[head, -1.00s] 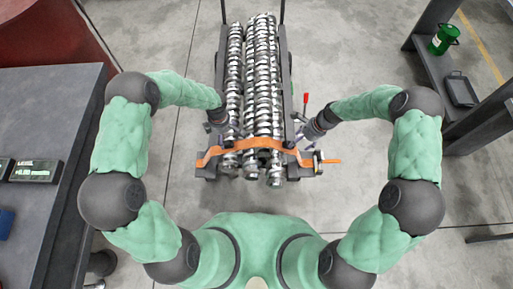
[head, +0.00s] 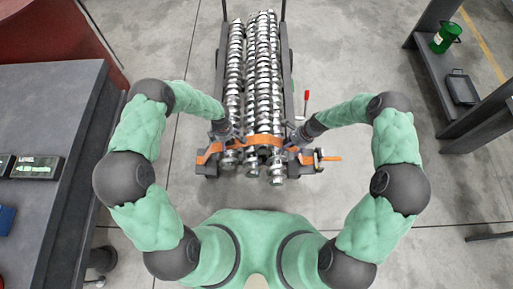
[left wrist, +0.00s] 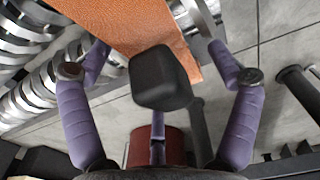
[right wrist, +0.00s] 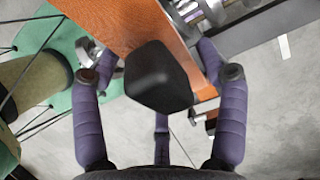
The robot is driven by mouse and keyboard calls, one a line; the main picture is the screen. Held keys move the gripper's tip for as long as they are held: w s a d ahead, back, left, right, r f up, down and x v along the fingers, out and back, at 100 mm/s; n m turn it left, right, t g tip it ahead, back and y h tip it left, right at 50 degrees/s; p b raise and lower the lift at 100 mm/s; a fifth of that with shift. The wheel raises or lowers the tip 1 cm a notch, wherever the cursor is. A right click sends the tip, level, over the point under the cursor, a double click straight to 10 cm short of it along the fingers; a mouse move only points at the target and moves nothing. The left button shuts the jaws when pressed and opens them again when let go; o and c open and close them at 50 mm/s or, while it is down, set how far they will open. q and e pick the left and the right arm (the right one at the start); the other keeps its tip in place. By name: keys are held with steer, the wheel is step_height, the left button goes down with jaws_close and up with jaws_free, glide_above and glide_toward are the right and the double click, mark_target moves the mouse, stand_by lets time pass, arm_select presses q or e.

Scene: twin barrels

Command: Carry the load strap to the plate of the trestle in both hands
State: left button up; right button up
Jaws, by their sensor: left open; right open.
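The load strap (head: 263,139) is an orange band arched over the near end of a bundle of shiny metal shafts, with its ends low on either side. My left gripper (head: 229,143) is open at the strap's left part; in the left wrist view the strap (left wrist: 140,22) runs between its spread fingers. My right gripper (head: 297,141) is open at the strap's right part; in the right wrist view the strap (right wrist: 130,22) also runs between the fingers. Neither visibly grips it. I cannot identify the trestle's plate with certainty.
The shafts (head: 262,75) lie on a long dark frame (head: 287,65). A red-tipped lever (head: 306,97) stands right of it. A grey table (head: 45,95) is at left. A shelf at right holds a green can (head: 444,38) and a dark tray (head: 462,88).

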arm_select(q)
steer(key=shift+f, duration=1.1)
arm_select(e)
steer(key=shift+x, duration=1.1)
arm_select(q)
steer(key=c, duration=1.5)
arm_select(e)
steer(key=c, duration=1.4)
arm_select(q)
steer(key=shift+c, duration=1.3)
arm_select(e)
steer(key=shift+c, duration=0.2)
